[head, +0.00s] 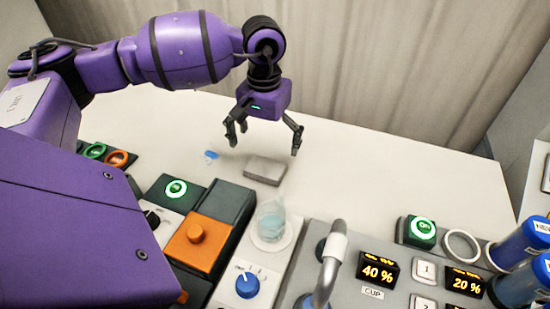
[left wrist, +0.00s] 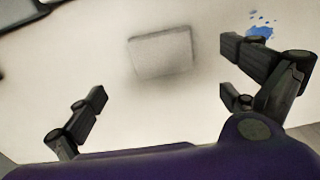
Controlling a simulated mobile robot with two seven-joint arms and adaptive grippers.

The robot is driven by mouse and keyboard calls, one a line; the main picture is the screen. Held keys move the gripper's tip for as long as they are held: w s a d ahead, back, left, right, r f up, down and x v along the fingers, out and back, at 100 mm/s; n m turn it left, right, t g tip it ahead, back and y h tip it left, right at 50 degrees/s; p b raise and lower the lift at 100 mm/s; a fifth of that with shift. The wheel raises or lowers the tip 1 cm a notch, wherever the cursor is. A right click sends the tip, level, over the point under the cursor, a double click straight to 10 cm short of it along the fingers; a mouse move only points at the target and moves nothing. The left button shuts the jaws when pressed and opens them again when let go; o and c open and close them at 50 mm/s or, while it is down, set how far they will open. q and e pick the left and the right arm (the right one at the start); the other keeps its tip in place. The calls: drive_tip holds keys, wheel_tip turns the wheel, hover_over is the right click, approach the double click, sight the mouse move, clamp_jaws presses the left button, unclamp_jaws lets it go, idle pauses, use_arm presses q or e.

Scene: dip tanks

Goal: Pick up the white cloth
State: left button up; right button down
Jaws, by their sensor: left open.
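The white cloth (head: 264,170) looks like a folded, pale grey-white rectangular pad lying flat on the white table. It also shows in the left wrist view (left wrist: 162,55), between the fingers and beyond their tips. My left gripper (head: 264,146) is open and empty above the table, just behind and over the cloth, pointing down. In the left wrist view its two fingers (left wrist: 163,97) are spread wide on either side, apart from the cloth. My right gripper is not in view.
A blue spill (head: 211,155) lies left of the cloth. A clear cup (head: 271,222) with pale blue liquid stands in front of it. An orange-lidded tank (head: 197,240), a curved tap (head: 331,262) and blue bottles (head: 522,243) fill the front. The table right of the cloth is clear.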

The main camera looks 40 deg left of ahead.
sight(265, 168)
use_arm(q)
drive_tip(key=f, duration=0.4)
drive_tip(key=f+p, duration=0.1)
drive_tip(key=f, duration=0.2)
drive_tip(key=shift+s+a, duration=0.15)
drive_tip(key=shift+s, duration=0.2)
drive_tip(key=c, duration=1.1)
drive_tip(key=shift+r, duration=0.1)
drive_tip(key=shift+w+r, duration=0.1)
drive_tip(key=shift+r, duration=0.4)
drive_tip(key=r, duration=0.2)
drive_tip(key=shift+s+r, duration=0.25)
drive_tip(key=shift+r, duration=0.05)
drive_tip(key=s+d+r, duration=0.1)
drive_tip(key=s+r, duration=0.2)
drive_tip(key=s, duration=0.1)
drive_tip(key=s+d+r, duration=0.2)
drive_tip(key=s+r, duration=0.1)
drive_tip(key=s, duration=0.1)
drive_tip(key=s+d+r+b, duration=0.1)
drive_tip(key=s+r, duration=0.2)
drive_tip(key=s, duration=0.2)
drive_tip(key=shift+d+r, duration=0.15)
drive_tip(key=shift+d, duration=0.2)
